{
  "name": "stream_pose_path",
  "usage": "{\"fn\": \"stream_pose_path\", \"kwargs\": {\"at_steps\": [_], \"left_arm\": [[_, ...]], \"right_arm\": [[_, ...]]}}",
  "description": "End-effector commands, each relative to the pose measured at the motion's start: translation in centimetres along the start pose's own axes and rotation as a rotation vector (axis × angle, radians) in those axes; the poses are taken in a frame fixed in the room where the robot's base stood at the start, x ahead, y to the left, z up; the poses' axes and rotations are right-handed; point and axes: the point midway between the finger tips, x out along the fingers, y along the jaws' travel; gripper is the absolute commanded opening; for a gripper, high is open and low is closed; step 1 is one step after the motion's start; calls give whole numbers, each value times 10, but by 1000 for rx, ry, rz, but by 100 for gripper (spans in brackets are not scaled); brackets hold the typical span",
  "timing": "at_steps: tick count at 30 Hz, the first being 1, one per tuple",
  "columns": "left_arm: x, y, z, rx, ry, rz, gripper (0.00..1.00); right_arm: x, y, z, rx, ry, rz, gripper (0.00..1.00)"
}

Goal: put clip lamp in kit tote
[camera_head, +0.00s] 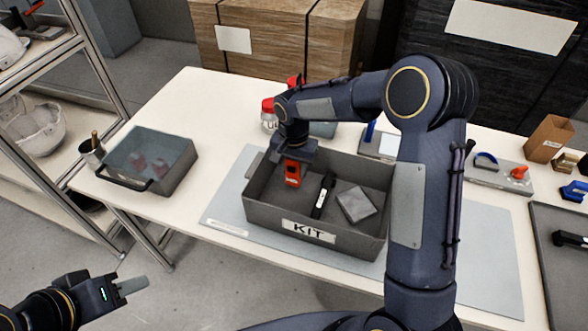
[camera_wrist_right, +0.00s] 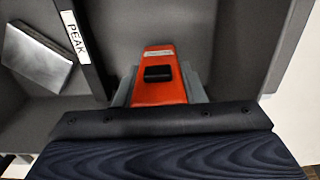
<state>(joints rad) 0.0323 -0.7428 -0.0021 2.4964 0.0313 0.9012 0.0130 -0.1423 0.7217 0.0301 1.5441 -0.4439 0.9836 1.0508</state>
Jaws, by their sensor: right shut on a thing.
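The clip lamp (camera_head: 293,172), orange-red with a black block on its face, is inside the left part of the grey kit tote (camera_head: 286,231). My right gripper (camera_head: 292,159) is shut on it, pointing down into the tote. In the right wrist view the clip lamp (camera_wrist_right: 158,88) sits between the grey fingers; whether it touches the tote floor I cannot tell. My left gripper (camera_head: 128,287) is low at the left, away from the table, and its finger gap is not clear.
In the tote lie a black bar (camera_head: 324,196) and a grey box (camera_head: 356,204); the bar reads PEAK in the wrist view. A lidded grey bin (camera_head: 152,160) stands left, a red-capped jar (camera_head: 269,116) behind. A dark tray (camera_head: 545,225) and small tools are at right.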

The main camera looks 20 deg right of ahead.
Motion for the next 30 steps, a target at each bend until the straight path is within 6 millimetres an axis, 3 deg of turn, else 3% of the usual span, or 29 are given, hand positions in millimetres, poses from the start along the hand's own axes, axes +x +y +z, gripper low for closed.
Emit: {"fn": "stream_pose_path", "kwargs": {"at_steps": [3,14,15,19,30], "left_arm": [[-1,0,0,0,0,0,36],[3,-2,2,0,0,0,36],[2,-1,1,0,0,0,36],[2,-1,1,0,0,0,36],[-2,1,-1,0,0,0,36]], "right_arm": [[13,0,1,-1,-3,0,12],[18,0,1,-1,-1,-1,12],[17,0,1,-1,-1,-1,41],[16,0,1,-1,-1,-1,58],[10,0,0,0,0,-1,58]]}}
